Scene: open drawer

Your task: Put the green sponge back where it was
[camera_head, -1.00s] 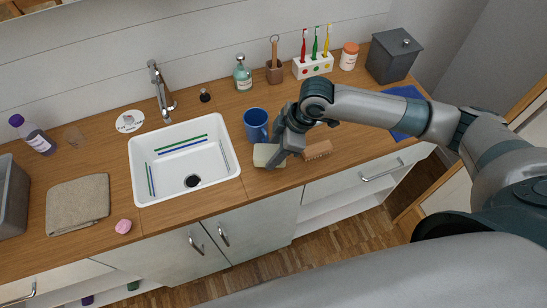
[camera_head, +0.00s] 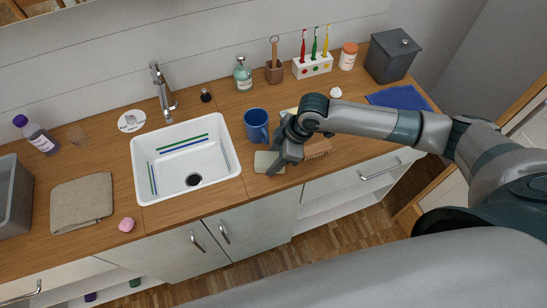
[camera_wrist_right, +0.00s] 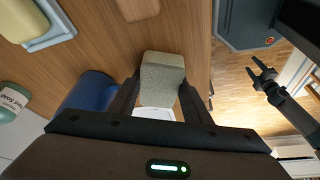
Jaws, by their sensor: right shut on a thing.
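The green sponge (camera_head: 268,162) is a dull grey-green block at the counter's front edge, right of the sink. It also shows in the right wrist view (camera_wrist_right: 162,80), between the two fingers. My right gripper (camera_head: 281,157) is shut on it, with the jaws pointing down. I cannot tell whether the sponge touches the counter. My left gripper (camera_wrist_right: 262,74) shows only in the right wrist view, away from the counter over the floor, its fingers apart and empty.
A blue mug (camera_head: 257,126) stands just behind the sponge. A wooden brush (camera_head: 317,149) lies to its right. A pale block in a light dish (camera_wrist_right: 45,25) lies nearby. The white sink (camera_head: 143,188) is to the left. A blue cloth (camera_head: 400,97) lies at the right.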

